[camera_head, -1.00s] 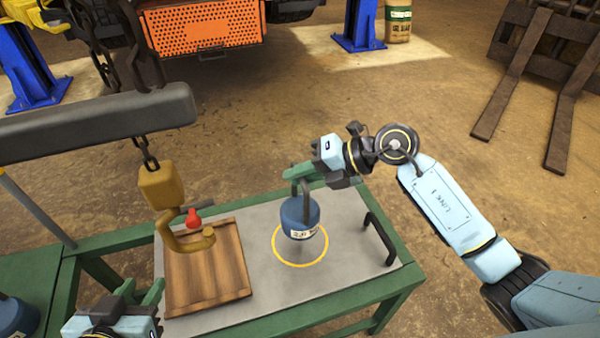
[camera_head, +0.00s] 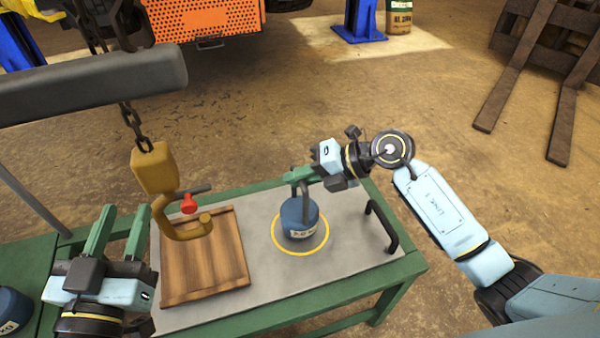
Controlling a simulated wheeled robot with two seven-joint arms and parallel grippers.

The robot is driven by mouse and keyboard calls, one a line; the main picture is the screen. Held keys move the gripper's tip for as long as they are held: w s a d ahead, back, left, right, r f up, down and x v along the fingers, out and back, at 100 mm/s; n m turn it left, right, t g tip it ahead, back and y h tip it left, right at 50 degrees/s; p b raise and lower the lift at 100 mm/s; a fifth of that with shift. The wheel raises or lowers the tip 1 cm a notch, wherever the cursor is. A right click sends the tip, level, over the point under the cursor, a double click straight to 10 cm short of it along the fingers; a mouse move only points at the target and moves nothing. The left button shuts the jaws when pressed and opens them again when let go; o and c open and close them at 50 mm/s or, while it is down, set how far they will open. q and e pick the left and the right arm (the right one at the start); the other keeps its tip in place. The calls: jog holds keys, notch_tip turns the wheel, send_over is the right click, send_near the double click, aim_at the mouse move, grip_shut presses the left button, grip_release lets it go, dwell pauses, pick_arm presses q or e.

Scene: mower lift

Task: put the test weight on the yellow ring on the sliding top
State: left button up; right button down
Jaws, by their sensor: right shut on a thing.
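The test weight (camera_head: 299,217) is a blue cylinder with a dark handle and a white label. It stands upright within the yellow ring (camera_head: 277,248) on the grey sliding top (camera_head: 235,306); whether its base touches the top or hovers just above I cannot tell. My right gripper (camera_head: 294,175) is shut on the weight's handle from above right. My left gripper (camera_head: 122,222) is at the lower left, left of the wooden board, its green fingers apart and empty.
A wooden board (camera_head: 205,268) lies on the left of the top. A yellow hook (camera_head: 180,226) with a red latch hangs over it from a grey beam (camera_head: 90,85). A black handle (camera_head: 382,226) stands at the top's right end. Another blue weight (camera_head: 12,310) is at the lower left.

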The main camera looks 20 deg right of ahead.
pick_arm(q)
jog(key=shift+s+d+r+t, duration=0.1)
jog(key=shift+s+r+t, duration=0.05)
jog(key=shift+r+t, duration=0.4)
jog(key=shift+s+d+r+t, duration=0.15)
jog(key=shift+r+t, duration=0.2)
jog(key=shift+r, duration=0.35)
pick_arm(e)
jog(key=shift+w+f, duration=0.1)
jog(key=shift+f, duration=0.15)
pick_arm(q)
jog(key=shift+a, duration=0.1)
pick_arm(e)
jog(key=c, duration=1.9)
grip_release()
jog(key=shift+f, duration=0.45)
jog(key=o, duration=0.4)
jog(key=shift+o, duration=0.2)
